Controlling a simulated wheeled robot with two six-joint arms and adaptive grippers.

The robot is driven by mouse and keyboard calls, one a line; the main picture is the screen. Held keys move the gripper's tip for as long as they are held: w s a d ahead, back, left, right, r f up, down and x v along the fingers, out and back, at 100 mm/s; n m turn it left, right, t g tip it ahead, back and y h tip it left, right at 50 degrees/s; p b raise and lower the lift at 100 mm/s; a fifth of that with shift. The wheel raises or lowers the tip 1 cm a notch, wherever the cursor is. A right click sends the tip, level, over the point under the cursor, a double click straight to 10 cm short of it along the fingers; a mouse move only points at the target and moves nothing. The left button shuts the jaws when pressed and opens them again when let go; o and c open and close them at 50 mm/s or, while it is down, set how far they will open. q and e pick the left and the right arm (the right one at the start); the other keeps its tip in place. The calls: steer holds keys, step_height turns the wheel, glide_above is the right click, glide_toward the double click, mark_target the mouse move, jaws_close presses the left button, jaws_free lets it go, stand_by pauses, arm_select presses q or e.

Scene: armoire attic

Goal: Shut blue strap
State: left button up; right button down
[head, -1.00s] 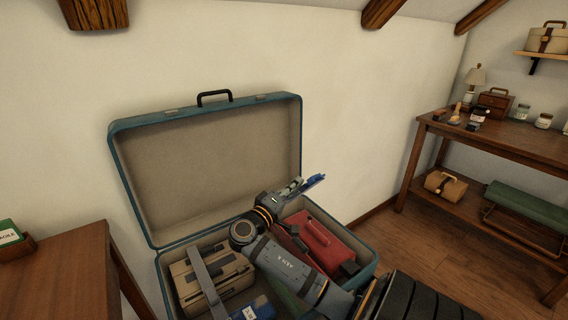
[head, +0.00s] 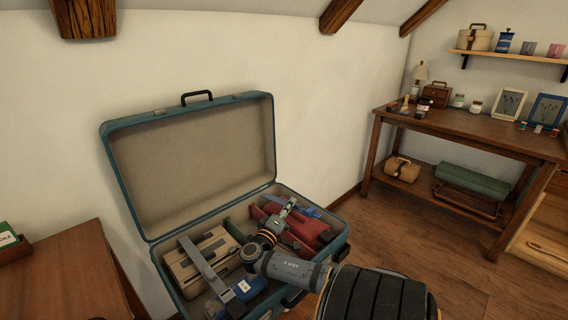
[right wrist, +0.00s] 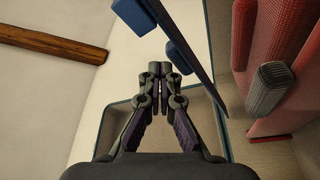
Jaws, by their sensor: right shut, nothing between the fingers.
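The blue strap (head: 308,208) shows just behind my right gripper (head: 288,209), by the red case (head: 313,230) in the open teal suitcase (head: 190,283). In the right wrist view the strap (right wrist: 182,35) is a thin dark-blue band with blue blocks on it, slanting past the right of the fingertips. My right gripper (right wrist: 160,69) is shut and empty in that view, with the strap close beside it. I cannot tell whether they touch. My forearm hides the suitcase's front right part. My left gripper is not in view.
A beige case (head: 208,262) with a grey band over it and a blue item (head: 250,288) lie in the suitcase's left part. The raised lid (head: 195,150) stands behind. A wooden table (head: 60,275) is at left, a workbench (head: 470,135) at right, with bare floor between suitcase and workbench.

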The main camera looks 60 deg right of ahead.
steer(key=shift+f, duration=0.15)
stand_by(0.3)
step_height(320, 180, up, 10)
stand_by(0.3)
